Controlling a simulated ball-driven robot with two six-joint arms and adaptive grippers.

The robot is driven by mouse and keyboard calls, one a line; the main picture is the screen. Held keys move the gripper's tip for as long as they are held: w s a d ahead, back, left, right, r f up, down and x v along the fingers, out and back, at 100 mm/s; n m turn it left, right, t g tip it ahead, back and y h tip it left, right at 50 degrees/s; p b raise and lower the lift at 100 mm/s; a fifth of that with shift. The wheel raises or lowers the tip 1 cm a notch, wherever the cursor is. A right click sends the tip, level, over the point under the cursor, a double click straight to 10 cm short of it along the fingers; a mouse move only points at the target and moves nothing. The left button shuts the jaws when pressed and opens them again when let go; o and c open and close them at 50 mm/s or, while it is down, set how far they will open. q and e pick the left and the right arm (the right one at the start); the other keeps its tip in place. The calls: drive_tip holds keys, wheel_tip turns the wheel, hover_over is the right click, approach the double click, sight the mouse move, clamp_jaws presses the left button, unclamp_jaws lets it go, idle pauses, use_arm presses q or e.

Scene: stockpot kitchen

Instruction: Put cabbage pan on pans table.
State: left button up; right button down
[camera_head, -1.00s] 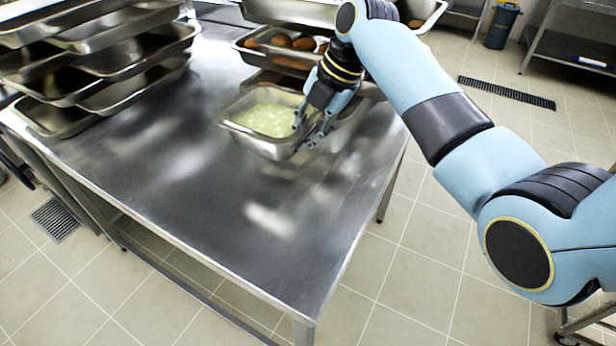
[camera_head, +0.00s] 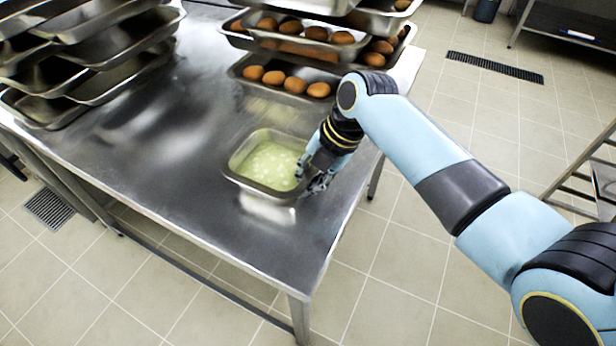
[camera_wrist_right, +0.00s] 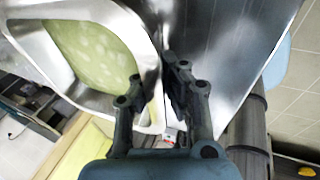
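The cabbage pan (camera_head: 240,152) is a steel pan with pale green contents. It is over the near right part of the steel table (camera_head: 180,190), in front of the pans of eggs. Whether it touches the tabletop is hard to tell. My right gripper (camera_head: 308,180) is at the pan's right edge. My left gripper is out of view.
Stacked pans holding brown eggs (camera_head: 288,84) stand at the table's back right. Stacked empty steel pans (camera_head: 90,60) stand at the back left. The middle and front of the table are clear. A metal rack (camera_head: 590,180) stands on the floor at right.

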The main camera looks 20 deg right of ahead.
drive_tip(key=shift+w, duration=0.1)
drive_tip(key=c, duration=1.5)
unclamp_jaws()
drive_tip(key=shift+f, duration=0.1)
drive_tip(key=shift+d+r, duration=0.1)
drive_tip(key=shift+r, duration=0.25)
drive_tip(key=v, duration=1.1)
drive_tip(key=shift+r, duration=0.25)
drive_tip(key=shift+s, duration=0.25)
